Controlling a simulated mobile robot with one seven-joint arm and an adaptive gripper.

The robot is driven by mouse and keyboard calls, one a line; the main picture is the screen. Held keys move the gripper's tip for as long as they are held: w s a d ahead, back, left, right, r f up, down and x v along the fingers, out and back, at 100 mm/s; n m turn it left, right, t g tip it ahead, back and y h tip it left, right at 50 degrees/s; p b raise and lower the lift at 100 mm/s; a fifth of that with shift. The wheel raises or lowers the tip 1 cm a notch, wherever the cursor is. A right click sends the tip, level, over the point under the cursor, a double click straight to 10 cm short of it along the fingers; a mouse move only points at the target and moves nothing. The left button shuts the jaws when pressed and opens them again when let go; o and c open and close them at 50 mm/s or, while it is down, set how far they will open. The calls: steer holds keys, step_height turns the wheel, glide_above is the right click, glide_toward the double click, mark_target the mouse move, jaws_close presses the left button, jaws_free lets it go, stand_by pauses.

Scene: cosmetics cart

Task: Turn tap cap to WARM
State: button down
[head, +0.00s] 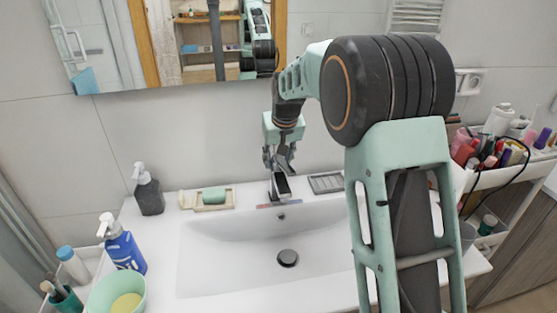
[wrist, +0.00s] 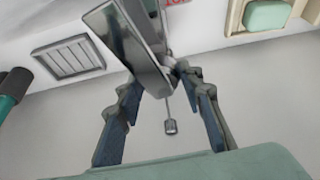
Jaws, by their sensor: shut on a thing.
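The chrome tap (head: 281,187) stands at the back of the white basin, with a red and blue strip in front of its base. My gripper (head: 279,163) reaches down onto the tap from above, and its fingers hide part of the cap. In the wrist view the shiny tap (wrist: 132,45) lies between the two fingers of my gripper (wrist: 157,80), which is shut on its cap. A thin rod with a small knob (wrist: 170,127) shows between the fingers. A red label (wrist: 177,2) is cut off at the top edge. The cap's exact angle cannot be told.
A green soap in a beige dish (head: 214,198) sits left of the tap, a grey slotted tray (head: 326,183) right of it. A dark dispenser (head: 148,190) and blue bottle (head: 122,246) stand at left. A cosmetics cart (head: 505,175) is at right. The basin (head: 230,250) is empty.

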steer(key=shift+a+m+h, duration=0.15)
steer(key=shift+m+h, duration=0.35)
steer(key=shift+m, duration=0.6)
steer(key=c, duration=1.3)
jaws_free()
steer(key=v, duration=1.2)
